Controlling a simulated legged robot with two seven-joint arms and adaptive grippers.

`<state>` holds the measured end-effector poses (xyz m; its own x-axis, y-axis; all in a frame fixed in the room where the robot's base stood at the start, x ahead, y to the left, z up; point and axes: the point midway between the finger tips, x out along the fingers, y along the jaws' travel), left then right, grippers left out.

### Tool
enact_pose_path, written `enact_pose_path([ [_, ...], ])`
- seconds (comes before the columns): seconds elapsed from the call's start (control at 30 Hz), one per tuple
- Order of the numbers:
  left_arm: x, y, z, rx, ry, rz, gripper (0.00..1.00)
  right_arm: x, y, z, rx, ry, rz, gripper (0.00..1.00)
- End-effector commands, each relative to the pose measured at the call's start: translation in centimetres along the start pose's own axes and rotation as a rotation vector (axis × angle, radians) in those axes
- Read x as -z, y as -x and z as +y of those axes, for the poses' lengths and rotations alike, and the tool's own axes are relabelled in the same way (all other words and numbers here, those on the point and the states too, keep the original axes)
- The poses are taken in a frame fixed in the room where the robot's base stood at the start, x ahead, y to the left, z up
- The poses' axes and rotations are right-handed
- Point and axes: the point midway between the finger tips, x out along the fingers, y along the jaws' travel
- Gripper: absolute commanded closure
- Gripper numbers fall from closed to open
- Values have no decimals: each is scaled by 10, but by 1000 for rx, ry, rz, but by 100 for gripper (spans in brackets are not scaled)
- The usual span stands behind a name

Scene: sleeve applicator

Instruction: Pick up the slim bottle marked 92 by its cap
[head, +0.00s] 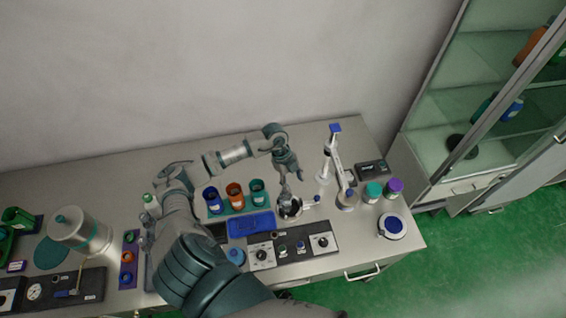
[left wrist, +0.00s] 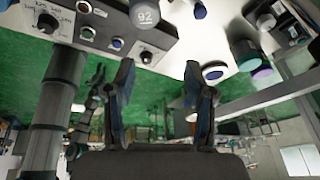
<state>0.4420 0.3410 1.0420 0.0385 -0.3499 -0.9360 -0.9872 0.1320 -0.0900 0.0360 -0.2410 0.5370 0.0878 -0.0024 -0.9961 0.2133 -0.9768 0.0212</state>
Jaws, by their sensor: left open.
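The slim bottle marked 92 (left wrist: 146,14) shows at the top edge of the left wrist view as a pale grey round shape with white digits; the rest of it is cut off. My left gripper (left wrist: 158,66) is open there, its two dark fingers apart with nothing between them. The bottle lies beyond the fingertips and apart from them. In the head view my left gripper (head: 291,183) points down just above a dark round holder (head: 289,208). I cannot clearly make out the bottle or its number in the head view. My right gripper is not in view.
A control panel with knobs (head: 292,246) lies in front of the holder. A blue tray (head: 251,224) and bottles in a teal rack (head: 238,197) stand left. A white upright applicator (head: 331,165) and teal (head: 373,191) and purple-capped jars (head: 393,188) stand right.

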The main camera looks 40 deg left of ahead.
Motion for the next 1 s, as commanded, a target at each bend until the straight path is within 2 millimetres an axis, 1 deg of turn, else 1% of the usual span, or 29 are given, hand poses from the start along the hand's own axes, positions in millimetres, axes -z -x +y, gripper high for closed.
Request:
enact_pose_path([
  [0.03, -14, 9, 4, -27, 32, -59, 46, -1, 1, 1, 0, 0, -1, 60],
  [0.1, -27, 17, 9, -53, 68, -113, 46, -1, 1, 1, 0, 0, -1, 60],
  [0.2, -37, 21, 13, -71, 92, -148, 46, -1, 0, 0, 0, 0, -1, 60],
  [0.27, -39, 20, 14, -74, 96, -152, 46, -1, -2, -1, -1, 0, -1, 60],
  [0.47, -46, 2, 15, -74, 93, -143, 46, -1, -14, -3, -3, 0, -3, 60],
  [0.8, -54, -49, 19, -73, 92, -141, 46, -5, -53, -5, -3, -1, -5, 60],
  [0.9, -54, -60, 20, -73, 92, -141, 46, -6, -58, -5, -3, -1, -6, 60],
  [1.0, -53, -66, 20, -73, 93, -141, 46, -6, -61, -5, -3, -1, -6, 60],
])
